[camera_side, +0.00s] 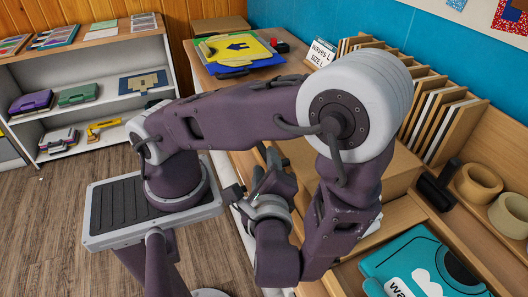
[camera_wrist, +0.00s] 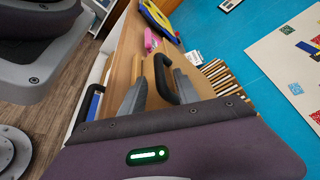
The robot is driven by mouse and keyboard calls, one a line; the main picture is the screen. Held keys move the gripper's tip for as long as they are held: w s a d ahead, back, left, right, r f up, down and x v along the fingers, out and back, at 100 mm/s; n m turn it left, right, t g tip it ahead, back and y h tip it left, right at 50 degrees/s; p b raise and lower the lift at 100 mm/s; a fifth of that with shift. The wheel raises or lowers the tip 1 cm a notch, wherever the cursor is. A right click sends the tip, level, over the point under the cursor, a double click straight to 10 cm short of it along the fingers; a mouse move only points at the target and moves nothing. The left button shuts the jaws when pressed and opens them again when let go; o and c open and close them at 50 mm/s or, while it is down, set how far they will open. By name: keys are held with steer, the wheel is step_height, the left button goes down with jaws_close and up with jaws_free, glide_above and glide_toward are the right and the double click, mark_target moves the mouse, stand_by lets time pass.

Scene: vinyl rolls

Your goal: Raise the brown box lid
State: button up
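The brown box (camera_side: 398,172) stands on the bench behind my arm in the side view, and my arm hides much of it. In the wrist view its tan lid (camera_wrist: 149,72) lies beyond my fingers and carries a black curved handle (camera_wrist: 160,74). My gripper (camera_wrist: 161,75) has its two grey fingers apart, one on each side of the handle. Whether either finger touches the handle cannot be told. In the side view my gripper (camera_side: 270,172) is beside the box, partly hidden by my own wrist. The lid looks down on the box, though its edge is mostly hidden.
Wooden racks with upright sleeves (camera_side: 440,115) stand behind the box. A teal case (camera_side: 425,265), a black-handled roller (camera_side: 438,185) and tan rolls (camera_side: 478,183) lie at right. Yellow and blue folders (camera_side: 238,48) lie at the bench's far end. A white shelf (camera_side: 85,80) stands left.

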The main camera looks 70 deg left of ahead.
mark_target(264, 157)
steer(key=x, duration=0.5)
steer(key=shift+a, duration=0.1)
steer(key=shift+c, duration=0.5)
jaws_close()
stand_by(0.8)
